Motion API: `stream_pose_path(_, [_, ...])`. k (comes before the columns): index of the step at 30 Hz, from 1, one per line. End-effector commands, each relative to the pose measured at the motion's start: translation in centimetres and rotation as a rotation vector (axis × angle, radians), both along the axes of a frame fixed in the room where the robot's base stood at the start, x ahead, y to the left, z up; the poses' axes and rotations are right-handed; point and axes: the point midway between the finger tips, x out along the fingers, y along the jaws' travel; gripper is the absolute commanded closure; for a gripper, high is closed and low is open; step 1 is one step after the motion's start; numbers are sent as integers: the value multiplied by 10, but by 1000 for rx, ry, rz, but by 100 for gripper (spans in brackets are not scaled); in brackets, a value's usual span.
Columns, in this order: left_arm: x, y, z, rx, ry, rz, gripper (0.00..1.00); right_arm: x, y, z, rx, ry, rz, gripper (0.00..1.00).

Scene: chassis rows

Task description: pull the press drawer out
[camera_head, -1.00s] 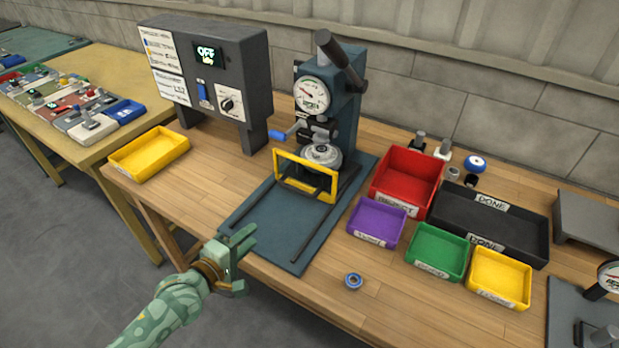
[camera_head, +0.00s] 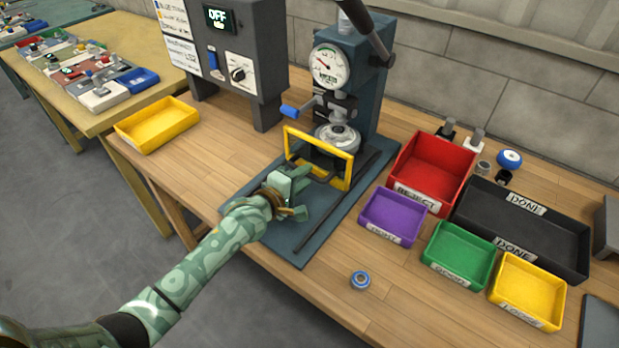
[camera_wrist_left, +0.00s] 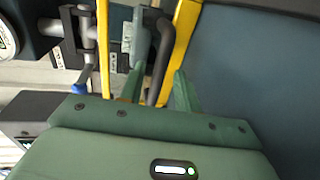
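The press (camera_head: 350,85) stands on the wooden bench with a blue-grey base plate (camera_head: 300,245) in front. A yellow frame (camera_head: 347,172) stands upright before its round metal seat (camera_head: 337,138). A dark bar handle (camera_head: 318,174) shows low at the frame; it also shows in the left wrist view (camera_wrist_left: 163,55). My left gripper (camera_head: 301,190) is at the handle. In the left wrist view my left gripper (camera_wrist_left: 158,88) has its fingers apart, with the handle's end between them and gaps beside it. The drawer body is hard to make out. My right gripper is not in view.
Red (camera_head: 432,172), purple (camera_head: 393,217), green (camera_head: 459,254) and yellow (camera_head: 527,290) bins and a black tray (camera_head: 530,225) stand right of the press. A blue ring (camera_head: 360,280) lies near the front edge. A control box (camera_head: 232,50) stands at the left.

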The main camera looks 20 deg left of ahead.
Motion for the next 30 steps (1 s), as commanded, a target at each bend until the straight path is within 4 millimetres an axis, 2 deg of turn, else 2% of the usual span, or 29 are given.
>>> stream_pose_path(1, [7, -3, -5, -1, 1, 0, 67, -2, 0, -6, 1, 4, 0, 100])
stream_pose_path(6, [21, -7, -6, -1, 1, 0, 67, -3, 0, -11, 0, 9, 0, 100])
stream_pose_path(15, [23, -8, -4, 0, 0, 0, 67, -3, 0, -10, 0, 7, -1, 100])
stream_pose_path(16, [23, -8, -4, 0, 0, 0, 73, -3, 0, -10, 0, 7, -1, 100])
stream_pose_path(19, [23, -8, -4, 0, 0, 0, 100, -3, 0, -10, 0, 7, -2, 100])
stream_pose_path(26, [22, -8, -4, 0, 0, 0, 100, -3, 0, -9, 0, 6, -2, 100])
stream_pose_path(30, [12, -4, -2, 2, 0, 1, 100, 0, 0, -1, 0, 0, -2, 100])
